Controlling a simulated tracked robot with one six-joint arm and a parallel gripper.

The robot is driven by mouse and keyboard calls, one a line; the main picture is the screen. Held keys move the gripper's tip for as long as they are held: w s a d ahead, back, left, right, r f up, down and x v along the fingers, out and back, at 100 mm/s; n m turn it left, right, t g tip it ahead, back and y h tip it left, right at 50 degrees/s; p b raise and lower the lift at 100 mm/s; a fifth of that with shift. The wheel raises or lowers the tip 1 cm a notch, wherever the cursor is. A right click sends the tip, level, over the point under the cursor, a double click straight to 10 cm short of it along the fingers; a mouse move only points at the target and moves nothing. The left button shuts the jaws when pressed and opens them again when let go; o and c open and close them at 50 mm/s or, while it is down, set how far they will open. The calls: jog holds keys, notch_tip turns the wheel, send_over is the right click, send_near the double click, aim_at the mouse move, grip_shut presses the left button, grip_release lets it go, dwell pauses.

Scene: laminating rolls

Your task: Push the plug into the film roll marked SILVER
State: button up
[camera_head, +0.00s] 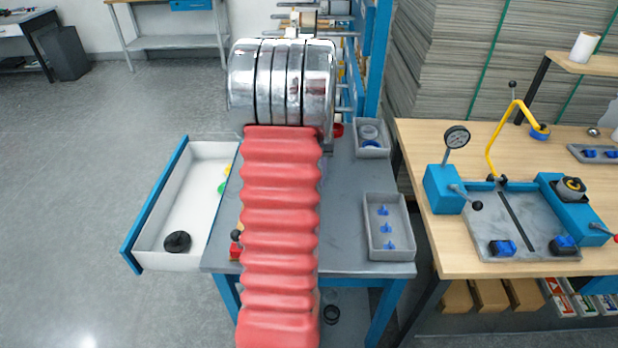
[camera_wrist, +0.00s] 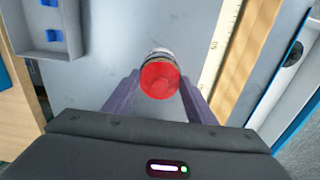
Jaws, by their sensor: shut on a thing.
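In the wrist view my gripper (camera_wrist: 160,92) is shut on a red round-ended plug (camera_wrist: 159,80). A dark band and a pale, silvery part show just beyond its red end. The plug is between the two dark fingers, above a grey table surface. In the head view my arm covers the middle of the table, and my gripper and the held plug are hidden. Bars with rolls (camera_head: 304,20) show partly at the top of the head view. No SILVER marking is readable, so I cannot tell which roll bears it.
An open white drawer (camera_head: 197,163) holds a black round piece (camera_head: 177,242). A grey tray (camera_head: 372,243) with blue pieces lies on the grey table's right side. A wooden bench (camera_head: 412,165) with a blue fixture stands at right.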

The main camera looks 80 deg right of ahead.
jog(key=shift+a+f, duration=0.3)
jog(key=shift+f, duration=0.4)
jog(key=o, duration=1)
jog(key=shift+r, duration=0.1)
jog(key=shift+o, duration=0.5)
notch_tip(320, 180, up, 15)
jog(key=shift+d, duration=0.15)
